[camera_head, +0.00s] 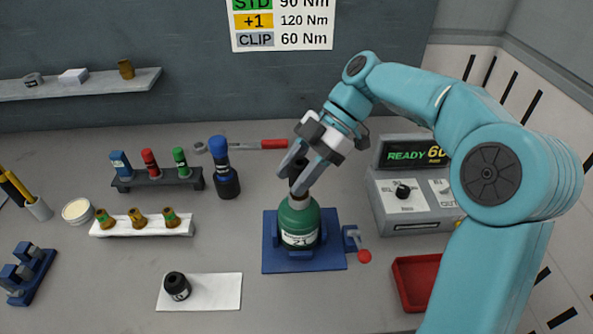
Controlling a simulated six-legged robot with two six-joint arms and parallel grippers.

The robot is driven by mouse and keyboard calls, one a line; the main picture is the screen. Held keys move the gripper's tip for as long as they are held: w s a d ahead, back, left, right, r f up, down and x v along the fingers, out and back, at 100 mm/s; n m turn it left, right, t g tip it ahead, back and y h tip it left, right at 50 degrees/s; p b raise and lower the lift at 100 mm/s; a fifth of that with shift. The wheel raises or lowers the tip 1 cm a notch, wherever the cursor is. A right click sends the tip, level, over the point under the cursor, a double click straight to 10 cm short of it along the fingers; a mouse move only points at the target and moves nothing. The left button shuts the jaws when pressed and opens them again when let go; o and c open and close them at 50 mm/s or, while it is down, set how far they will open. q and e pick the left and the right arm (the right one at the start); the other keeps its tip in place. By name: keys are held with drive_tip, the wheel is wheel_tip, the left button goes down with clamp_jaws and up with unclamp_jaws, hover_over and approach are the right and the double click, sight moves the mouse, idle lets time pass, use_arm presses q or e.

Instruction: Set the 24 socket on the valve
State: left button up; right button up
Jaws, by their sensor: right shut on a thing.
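My right gripper (303,170) reaches down over the green cylinder (299,222), which stands upright in a blue holder (326,256). Its label seems to read 21. The gripper is shut on a dark socket (298,177), mostly hidden between the fingers, right above or on the cylinder's valve. I cannot tell whether it is seated, nor read its number. Another black socket (177,287) stands on a white mat (216,291) at the front left; its marking is too small to read. My left gripper is not in view.
A blue-topped tool (222,168) stands behind left, near a red-handled wrench (260,145). A rack (158,181) holds blue, red and green pieces; a white strip (142,228) holds brass fittings. A control box (408,199) reads READY 60. A red tray (411,280) lies front right.

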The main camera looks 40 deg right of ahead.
drive_tip(key=shift+f+b, duration=1.1)
drive_tip(key=shift+f, duration=0.1)
drive_tip(key=o, duration=1.2)
drive_tip(key=shift+r, duration=0.1)
drive_tip(key=shift+r+p, duration=2.2)
drive_tip(key=shift+r, duration=0.85)
drive_tip(key=shift+f, duration=0.1)
